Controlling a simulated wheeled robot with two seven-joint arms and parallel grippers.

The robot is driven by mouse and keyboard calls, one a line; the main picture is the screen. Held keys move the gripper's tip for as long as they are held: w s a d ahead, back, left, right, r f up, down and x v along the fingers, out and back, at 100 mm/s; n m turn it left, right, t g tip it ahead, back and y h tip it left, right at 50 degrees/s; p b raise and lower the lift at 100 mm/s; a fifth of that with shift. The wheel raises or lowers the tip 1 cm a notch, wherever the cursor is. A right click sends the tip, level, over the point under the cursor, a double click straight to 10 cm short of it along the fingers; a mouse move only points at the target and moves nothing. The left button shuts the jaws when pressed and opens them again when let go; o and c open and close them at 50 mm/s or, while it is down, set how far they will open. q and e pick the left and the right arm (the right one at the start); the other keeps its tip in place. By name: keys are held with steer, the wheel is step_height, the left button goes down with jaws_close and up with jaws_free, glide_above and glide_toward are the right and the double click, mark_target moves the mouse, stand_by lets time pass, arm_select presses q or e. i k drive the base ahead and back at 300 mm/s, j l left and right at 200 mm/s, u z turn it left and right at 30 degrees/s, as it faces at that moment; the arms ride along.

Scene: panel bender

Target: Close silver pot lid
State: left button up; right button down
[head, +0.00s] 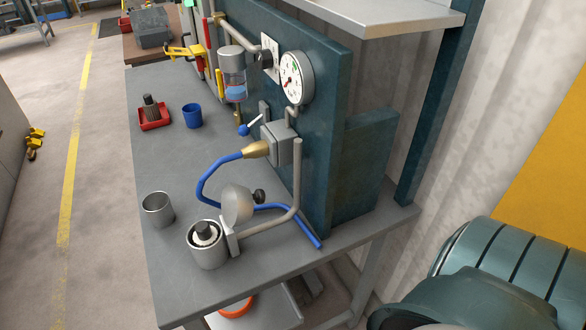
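The silver pot (206,257) stands on the grey workbench near its front edge. Its top is open, and a dark cylindrical part with a pale ring shows inside. The round silver lid (236,206) stands raised and tilted at the right side of the pot, by a flat bracket at the rim. The lid's black knob (260,196) faces right, away from the pot's opening. Neither of my grippers is in view.
An empty grey cup (157,210) stands left of the pot. A blue hose (210,182) and a grey pipe (297,195) run close behind the lid. A blue cup (192,116) and red tray (154,119) sit farther back. A teal grooved shape fills the lower right.

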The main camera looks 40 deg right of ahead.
mark_target(245, 204)
steer(key=k+l, duration=0.15)
steer(key=l, duration=0.25)
steer(key=k+l, duration=0.2)
steer(key=l, duration=0.15)
steer(key=k+l, duration=0.15)
steer(key=l, duration=0.25)
